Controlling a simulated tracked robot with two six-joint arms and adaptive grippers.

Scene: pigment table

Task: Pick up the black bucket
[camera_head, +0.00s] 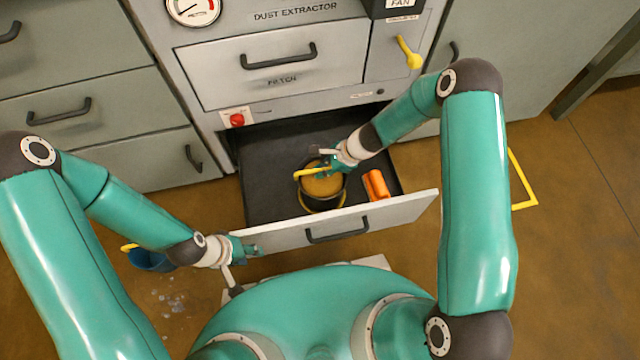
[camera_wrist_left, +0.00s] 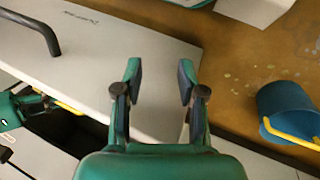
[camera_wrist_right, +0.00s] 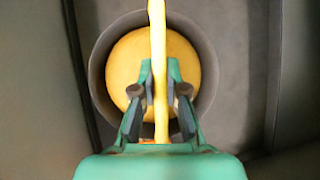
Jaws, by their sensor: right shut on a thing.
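The black bucket (camera_head: 322,192) stands in the open drawer of the dust extractor, with yellow contents and a yellow handle (camera_head: 311,172). In the right wrist view its dark rim (camera_wrist_right: 96,72) rings the yellow contents, and the handle (camera_wrist_right: 158,40) runs up between my fingers. My right gripper (camera_head: 328,167) is shut on that handle, above the bucket (camera_wrist_right: 160,95). My left gripper (camera_head: 254,250) is open and empty at the left end of the drawer front; its two fingers stand apart in the left wrist view (camera_wrist_left: 158,85).
An orange object (camera_head: 376,185) lies in the drawer, right of the bucket. The drawer front (camera_head: 400,209) has a dark handle (camera_head: 338,230). Cabinets (camera_head: 90,100) stand at the left.

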